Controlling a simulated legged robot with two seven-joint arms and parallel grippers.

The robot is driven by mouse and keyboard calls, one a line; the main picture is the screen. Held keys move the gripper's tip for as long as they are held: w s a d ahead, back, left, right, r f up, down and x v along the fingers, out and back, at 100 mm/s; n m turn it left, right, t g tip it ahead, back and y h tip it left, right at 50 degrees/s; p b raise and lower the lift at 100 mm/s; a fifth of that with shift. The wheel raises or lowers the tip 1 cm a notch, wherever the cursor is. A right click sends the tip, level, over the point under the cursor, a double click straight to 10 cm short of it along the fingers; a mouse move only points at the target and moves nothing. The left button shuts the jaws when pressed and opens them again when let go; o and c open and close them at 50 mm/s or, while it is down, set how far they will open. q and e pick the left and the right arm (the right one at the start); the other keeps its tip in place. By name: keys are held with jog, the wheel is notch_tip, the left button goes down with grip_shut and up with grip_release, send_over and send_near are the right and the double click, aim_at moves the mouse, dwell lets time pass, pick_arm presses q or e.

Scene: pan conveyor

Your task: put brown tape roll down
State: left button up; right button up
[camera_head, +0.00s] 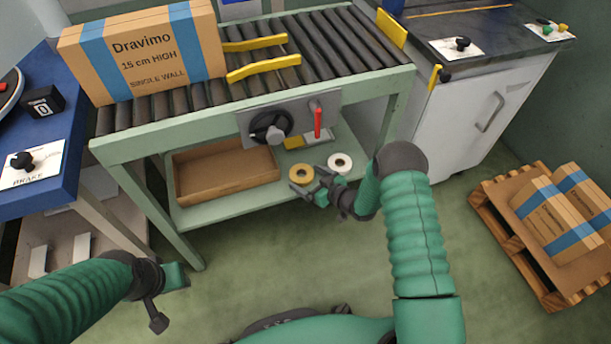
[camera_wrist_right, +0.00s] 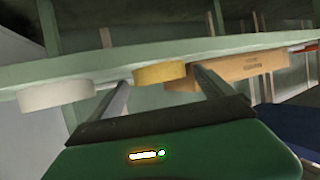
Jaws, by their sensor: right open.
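The brown tape roll (camera_head: 301,174) lies flat on the lower shelf (camera_head: 215,208) of the conveyor frame, between a cardboard tray and a white tape roll (camera_head: 340,163). My right gripper (camera_head: 307,190) is open just in front of it. In the right wrist view the brown roll (camera_wrist_right: 160,75) shows between and beyond the two spread fingers (camera_wrist_right: 163,82); whether they touch it I cannot tell. The white roll (camera_wrist_right: 55,95) is left of the fingers there. My left gripper (camera_head: 168,298) hangs away from the shelf at lower left; its jaw state is unclear.
The open cardboard tray (camera_head: 225,180) stands on the shelf left of the rolls. A control panel with a red lever (camera_head: 317,123) hangs above them. A Dravimo box (camera_head: 145,50) sits on the roller conveyor. A pallet (camera_head: 500,225) with boxes is at right.

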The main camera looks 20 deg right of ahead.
jog(key=p+v, duration=0.4)
jog(key=v, duration=0.6)
notch_tip(320, 180, up, 11)
jog(key=s+d+m+g+h, duration=0.1)
jog(key=s+m+g+h, duration=0.1)
jog(key=g+h, duration=0.25)
jog(key=s+a+r+m+g, duration=0.1)
jog(key=s+a+r+g, duration=0.1)
jog(key=s, duration=0.7)
jog(key=s+a+r+m+g, duration=0.2)
jog(key=s+r, duration=0.3)
jog(key=s, duration=0.5)
jog(key=shift+a+g+h, duration=0.45)
jog(key=shift+a+g, duration=0.1)
jog(key=shift+a, duration=0.25)
